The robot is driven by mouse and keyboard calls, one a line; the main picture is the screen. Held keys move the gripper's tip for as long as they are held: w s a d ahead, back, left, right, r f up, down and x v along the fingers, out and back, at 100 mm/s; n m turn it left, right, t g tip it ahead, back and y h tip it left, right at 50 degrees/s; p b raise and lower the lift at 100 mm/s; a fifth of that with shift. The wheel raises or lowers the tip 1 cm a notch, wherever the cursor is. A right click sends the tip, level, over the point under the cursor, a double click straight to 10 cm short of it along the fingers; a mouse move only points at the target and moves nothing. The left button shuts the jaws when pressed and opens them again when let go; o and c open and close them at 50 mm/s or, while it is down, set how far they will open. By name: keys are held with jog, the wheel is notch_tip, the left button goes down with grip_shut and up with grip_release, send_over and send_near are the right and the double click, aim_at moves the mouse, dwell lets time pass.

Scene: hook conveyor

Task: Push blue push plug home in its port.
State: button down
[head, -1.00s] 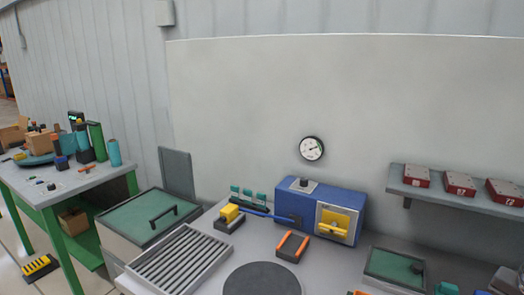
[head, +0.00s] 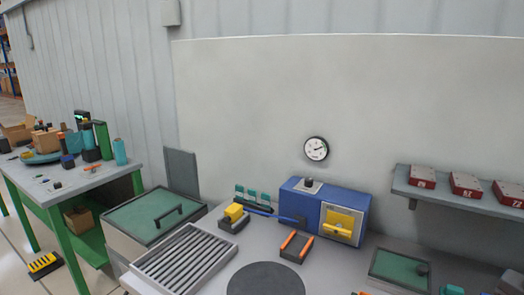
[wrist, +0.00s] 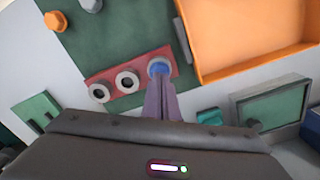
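In the wrist view, a red strip (wrist: 108,86) carries a row of round ports with pale rings. The blue push plug (wrist: 159,68) is in the right-hand port; how deep it sits I cannot tell. My gripper (wrist: 159,84) has its narrow purple-grey fingers together, with the tips at the lower edge of the blue plug. Whether they touch it I cannot tell. The middle port (wrist: 127,81) and the left port (wrist: 99,92) show dark centres. The strip and my gripper are not seen in the head view.
An orange tray (wrist: 238,76) lies right of the strip, with a grey bar between. An orange knob (wrist: 56,21) is at upper left. In the head view, a bench holds a blue box (head: 298,203), a ribbed tray (head: 184,258) and a dark round disc (head: 266,281).

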jog(key=shift+f, duration=0.85)
dwell(1.0)
jog(key=shift+r, duration=0.1)
jog(key=shift+r, duration=3.45)
jog(key=shift+w+d, duration=0.1)
jog(key=shift+f, duration=0.4)
jog(key=s+a+r+n+t, duration=0.1)
jog(key=a+n, duration=0.5)
jog(key=a, duration=1.2)
jog(key=s+a+r+n+t, duration=0.1)
jog(key=a+n+t, duration=0.3)
jog(key=a, duration=1.5)
jog(key=shift+s+r+n+t, duration=0.3)
jog(key=shift+r+n, duration=0.2)
jog(key=shift+n, duration=0.6)
